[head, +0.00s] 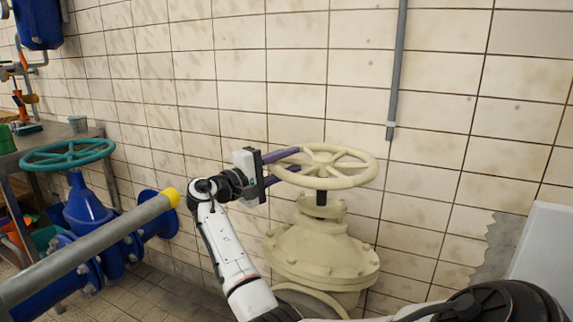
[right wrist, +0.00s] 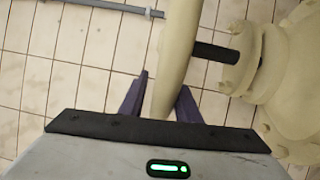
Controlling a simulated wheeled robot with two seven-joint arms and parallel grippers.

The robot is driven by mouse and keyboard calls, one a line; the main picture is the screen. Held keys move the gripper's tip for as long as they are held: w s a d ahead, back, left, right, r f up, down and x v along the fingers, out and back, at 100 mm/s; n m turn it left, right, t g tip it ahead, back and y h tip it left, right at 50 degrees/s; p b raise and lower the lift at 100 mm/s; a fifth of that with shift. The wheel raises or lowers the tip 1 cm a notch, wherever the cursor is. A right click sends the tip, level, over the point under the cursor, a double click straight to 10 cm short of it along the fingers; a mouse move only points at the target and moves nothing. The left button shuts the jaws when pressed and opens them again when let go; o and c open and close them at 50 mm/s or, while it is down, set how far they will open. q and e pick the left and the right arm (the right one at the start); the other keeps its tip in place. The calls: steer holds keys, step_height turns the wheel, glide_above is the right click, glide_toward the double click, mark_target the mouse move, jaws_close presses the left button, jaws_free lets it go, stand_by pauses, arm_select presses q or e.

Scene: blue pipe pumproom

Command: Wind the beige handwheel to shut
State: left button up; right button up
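The beige handwheel (head: 352,180) sits level on top of a beige valve (head: 320,255) in front of the tiled wall. My right gripper (head: 292,165) is at the wheel's left side, with its purple fingers spread above and below the rim. In the right wrist view the rim (right wrist: 177,55) passes between the two fingertips (right wrist: 164,85). A gap shows between the rim and the left finger there; contact at the right finger cannot be told. The dark stem (right wrist: 215,53) shows beyond the rim. My left gripper is out of view.
A blue valve with a teal handwheel (head: 68,155) stands at the left. A grey bar with a yellow end (head: 100,240) crosses in front of it. A grey conduit (head: 397,70) runs down the wall. A white panel (head: 545,255) is at the right.

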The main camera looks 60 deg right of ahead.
steer(key=shift+o, duration=0.8)
steer(key=shift+s+d, duration=0.1)
steer(key=shift+a+f, duration=0.1)
steer(key=shift+a, duration=0.1)
steer(key=v, duration=1)
steer(key=shift+a, duration=0.1)
